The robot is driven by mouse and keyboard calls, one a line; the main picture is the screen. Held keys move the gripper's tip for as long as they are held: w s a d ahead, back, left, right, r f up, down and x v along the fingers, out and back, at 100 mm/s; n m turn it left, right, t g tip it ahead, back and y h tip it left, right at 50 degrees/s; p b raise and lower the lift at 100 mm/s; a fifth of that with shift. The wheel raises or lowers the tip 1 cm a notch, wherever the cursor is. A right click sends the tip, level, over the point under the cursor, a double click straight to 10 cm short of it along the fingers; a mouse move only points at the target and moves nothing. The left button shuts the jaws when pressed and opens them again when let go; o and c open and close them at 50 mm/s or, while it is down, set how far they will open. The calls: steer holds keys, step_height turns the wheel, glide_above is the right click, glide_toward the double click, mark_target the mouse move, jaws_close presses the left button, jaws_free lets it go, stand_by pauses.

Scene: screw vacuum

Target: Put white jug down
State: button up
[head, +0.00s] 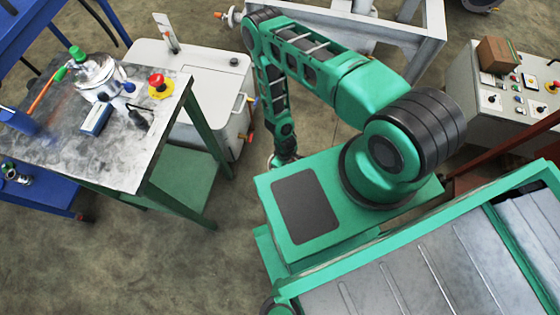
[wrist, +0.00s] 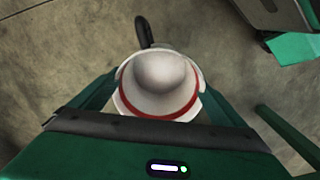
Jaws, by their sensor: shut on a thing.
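The white jug (wrist: 165,72) with a red band and a dark handle (wrist: 144,30) is in the wrist view. My gripper (wrist: 158,92) is shut on it, with a green finger on each side. Bare concrete floor shows around and behind the jug. In the head view, my green arm reaches down beside the white cabinet; its end and the jug are hidden or too small to make out there.
A metal-topped table (head: 57,148) at left carries a metal vessel (head: 97,72) and a red button on a yellow base (head: 159,86). A white cabinet (head: 200,70) stands behind it. A control console (head: 480,128) is at right. Open floor (head: 215,265) lies before the table.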

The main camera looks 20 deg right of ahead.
steer(key=w+d+f, duration=0.3)
steer(key=w+f, duration=0.8)
steer(key=shift+d, duration=0.25)
steer(key=shift+s+f, duration=0.1)
steer(key=shift+f, duration=0.1)
steer(key=o, duration=1.1)
steer(key=shift+r, duration=0.1)
step_height(320, 180, up, 12)
steer(key=shift+r, duration=0.1)
